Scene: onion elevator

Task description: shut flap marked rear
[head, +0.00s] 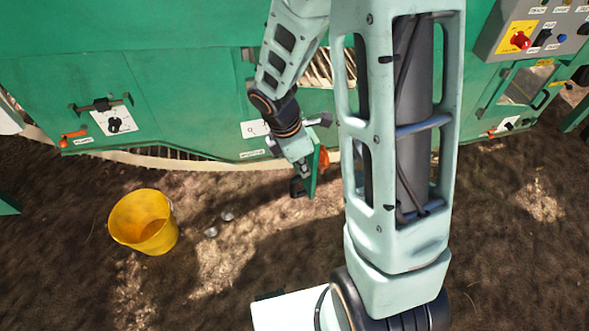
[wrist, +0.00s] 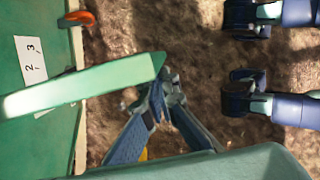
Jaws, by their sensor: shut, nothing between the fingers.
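The green machine (head: 200,100) fills the back of the head view. A green flap (head: 312,176) stands swung out from its lower front, seen nearly edge-on beside my gripper (head: 302,188). In the wrist view the flap's green edge (wrist: 90,88) crosses the left half and ends just above my gripper (wrist: 162,100). The fingers come together at the tips and hold nothing. The flap lies very close to the fingertips; I cannot tell whether they touch. The word "rear" is not readable on any label.
An orange catch (wrist: 76,19) shows next to a white label (wrist: 30,60) on the green panel. A yellow bucket (head: 143,222) stands on the soil, with two small metallic pieces (head: 211,232) nearby. A control box (head: 530,35) sits upper right. The ground in front is mostly open.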

